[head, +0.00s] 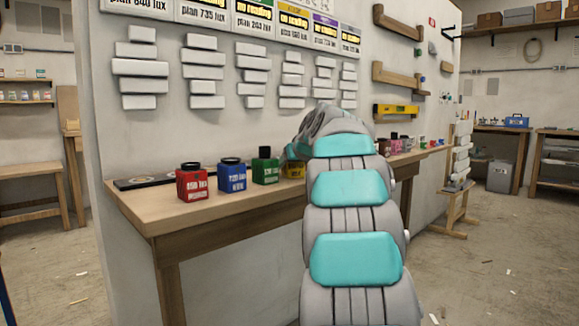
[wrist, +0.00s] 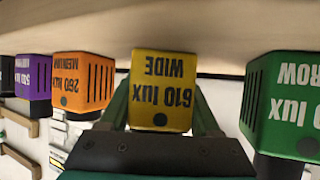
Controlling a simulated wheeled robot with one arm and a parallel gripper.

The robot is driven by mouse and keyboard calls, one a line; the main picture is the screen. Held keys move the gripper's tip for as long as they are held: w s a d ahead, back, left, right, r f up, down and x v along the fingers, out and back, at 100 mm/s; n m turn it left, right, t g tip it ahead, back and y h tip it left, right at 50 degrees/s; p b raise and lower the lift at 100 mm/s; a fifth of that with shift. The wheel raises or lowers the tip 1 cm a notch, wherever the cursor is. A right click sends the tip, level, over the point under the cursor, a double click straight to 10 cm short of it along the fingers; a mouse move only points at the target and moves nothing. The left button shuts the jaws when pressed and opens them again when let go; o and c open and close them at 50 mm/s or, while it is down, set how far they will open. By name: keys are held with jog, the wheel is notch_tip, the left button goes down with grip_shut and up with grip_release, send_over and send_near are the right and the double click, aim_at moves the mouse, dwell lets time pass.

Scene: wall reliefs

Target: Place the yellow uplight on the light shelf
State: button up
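The yellow uplight (wrist: 163,90), marked "610 lux WIDE", appears upside down in the centre of the wrist view. In the head view a small part of the yellow uplight (head: 294,171) shows at bench height, mostly hidden by my arm. My gripper (wrist: 163,110) has a green finger along each side of it; the fingertips are partly hidden, so I cannot tell whether they press on it. The wooden bench-like shelf (head: 240,203) along the wall carries a row of uplights. No label shows which surface is the light shelf.
A green uplight (wrist: 285,105) and an orange uplight (wrist: 83,82) flank the yellow one. Red (head: 194,182), blue (head: 232,176) and green uplights stand left of my arm. A dark flat strip (head: 150,182) lies at the left end. Pale relief blocks (head: 140,68) cover the wall above.

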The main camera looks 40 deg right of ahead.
jog(key=o, duration=0.4)
jog(key=shift+r, duration=0.1)
jog(key=shift+r, duration=0.15)
jog(key=v, duration=1.1)
jog(key=shift+s, duration=0.45)
jog(key=shift+a+r, duration=0.1)
